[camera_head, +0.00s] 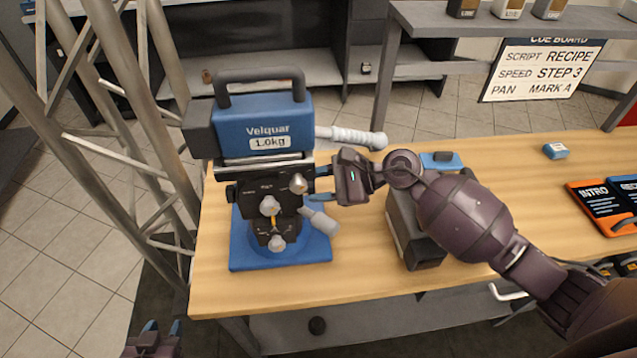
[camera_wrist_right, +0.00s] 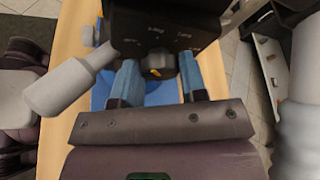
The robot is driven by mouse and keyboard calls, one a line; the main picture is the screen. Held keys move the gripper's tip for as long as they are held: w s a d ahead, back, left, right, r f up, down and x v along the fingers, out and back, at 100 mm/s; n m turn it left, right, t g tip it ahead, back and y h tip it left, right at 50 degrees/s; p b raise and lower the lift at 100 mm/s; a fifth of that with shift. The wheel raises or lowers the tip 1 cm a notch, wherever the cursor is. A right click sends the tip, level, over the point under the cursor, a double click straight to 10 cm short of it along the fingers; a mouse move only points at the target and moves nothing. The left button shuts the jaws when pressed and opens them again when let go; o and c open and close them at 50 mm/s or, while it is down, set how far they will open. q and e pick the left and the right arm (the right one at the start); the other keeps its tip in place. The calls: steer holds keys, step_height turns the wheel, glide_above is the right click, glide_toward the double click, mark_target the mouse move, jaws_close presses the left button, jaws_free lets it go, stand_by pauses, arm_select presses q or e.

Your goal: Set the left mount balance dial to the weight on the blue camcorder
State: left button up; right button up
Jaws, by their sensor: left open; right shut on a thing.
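The blue camcorder (camera_head: 262,128) sits on top of the dark mount head (camera_head: 257,184), and its white label reads 1.0kg. The mount stands on a blue base (camera_head: 285,250) near the table's left end. My right gripper (camera_head: 322,184) reaches the mount's right side. In the right wrist view its blue fingers (camera_wrist_right: 160,82) are shut on the dark balance dial (camera_wrist_right: 158,62), which has an orange mark. Small printed labels sit above the dial, too blurred to read surely. In the head view the dial is hidden by the fingers. My left gripper (camera_head: 155,338) is open and empty, low at the bottom left.
A grey handle (camera_head: 320,220) and a white pan bar (camera_head: 352,137) stick out from the mount near my right gripper. A dark device (camera_head: 413,235) stands under my right arm. A cue board (camera_head: 541,70) hangs behind. A metal truss (camera_head: 130,120) rises left of the table.

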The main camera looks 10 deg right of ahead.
steer(key=shift+m+g, duration=0.3)
steer(key=shift+m, duration=0.4)
steer(key=o, duration=0.9)
steer(key=shift+b+v, duration=0.8)
steer(key=shift+v, duration=4.6)
steer(key=shift+w+r, duration=0.15)
